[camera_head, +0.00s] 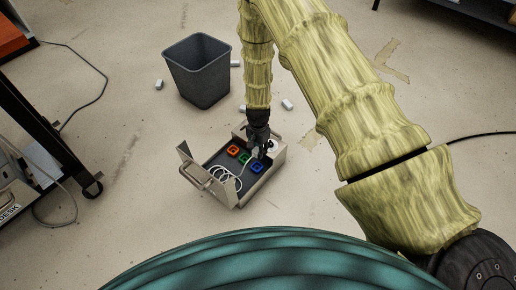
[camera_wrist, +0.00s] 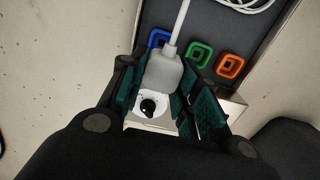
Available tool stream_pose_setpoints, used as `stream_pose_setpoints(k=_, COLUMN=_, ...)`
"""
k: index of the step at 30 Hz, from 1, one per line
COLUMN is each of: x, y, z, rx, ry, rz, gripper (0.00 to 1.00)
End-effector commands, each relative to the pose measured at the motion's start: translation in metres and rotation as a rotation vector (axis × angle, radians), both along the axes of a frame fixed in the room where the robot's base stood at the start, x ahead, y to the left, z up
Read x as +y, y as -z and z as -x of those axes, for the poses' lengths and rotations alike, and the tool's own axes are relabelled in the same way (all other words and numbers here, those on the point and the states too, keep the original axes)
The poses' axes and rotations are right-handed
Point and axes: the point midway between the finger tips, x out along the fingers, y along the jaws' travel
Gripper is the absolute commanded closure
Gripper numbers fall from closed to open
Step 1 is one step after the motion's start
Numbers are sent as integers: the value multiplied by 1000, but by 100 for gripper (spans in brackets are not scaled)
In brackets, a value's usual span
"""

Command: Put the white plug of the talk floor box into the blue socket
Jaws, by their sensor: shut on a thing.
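The talk floor box (camera_head: 268,179) stands open on the floor, with red-orange (camera_head: 233,150), green (camera_head: 243,160) and blue (camera_head: 256,168) square sockets inside. My gripper (camera_head: 261,148) reaches down from above at the box's right end, close to the blue socket. In the wrist view its teal-padded fingers are shut on the white plug (camera_wrist: 164,72). The plug's white cable (camera_wrist: 181,25) runs up past the blue socket (camera_wrist: 157,38), partly covering it. The plug appears beside the blue socket, not in it. Its prong end is hidden, and its height above the box is unclear.
A white dial with a black knob (camera_wrist: 147,107) lies just below the plug in the wrist view. Loose white cable (camera_head: 223,176) coils in the box. A grey bin (camera_head: 199,72) and small white blocks (camera_head: 287,104) stand behind. Open floor lies around the box.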

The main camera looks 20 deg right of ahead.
Motion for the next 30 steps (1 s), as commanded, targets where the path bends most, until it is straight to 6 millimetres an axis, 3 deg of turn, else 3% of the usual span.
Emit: stream_pose_setpoints(k=30, x=0, y=47, z=0, rx=0, ry=0, rz=0, gripper=93)
